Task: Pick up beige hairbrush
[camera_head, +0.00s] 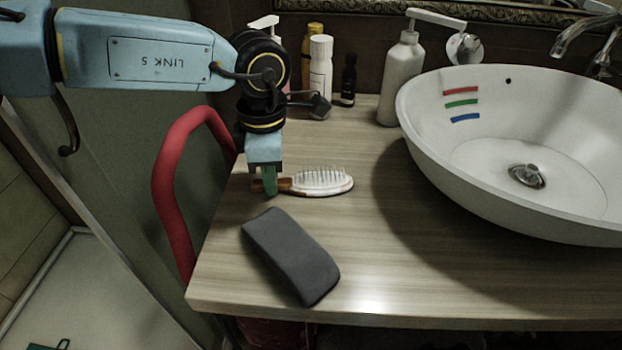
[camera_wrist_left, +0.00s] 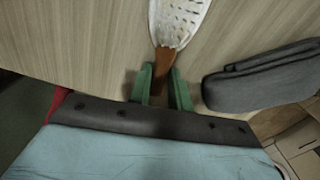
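The beige hairbrush (camera_head: 318,181) lies bristles up on the counter, its pale head to the right and its brown handle to the left. In the left wrist view the hairbrush (camera_wrist_left: 180,20) points away from my gripper, with its handle running between the fingers. My left gripper (camera_head: 268,181) points down at the handle from above. Its green fingers (camera_wrist_left: 162,78) stand on either side of the handle, very close to it. Whether they press on it cannot be told. The brush appears to rest on the counter. My right gripper is not in view.
A dark grey case (camera_head: 290,255) lies in front of the brush, and also right of my fingers in the wrist view (camera_wrist_left: 262,82). A white basin (camera_head: 470,200) stands at right. A soap dispenser (camera_head: 402,78) and several bottles stand behind. The counter right of the brush is clear.

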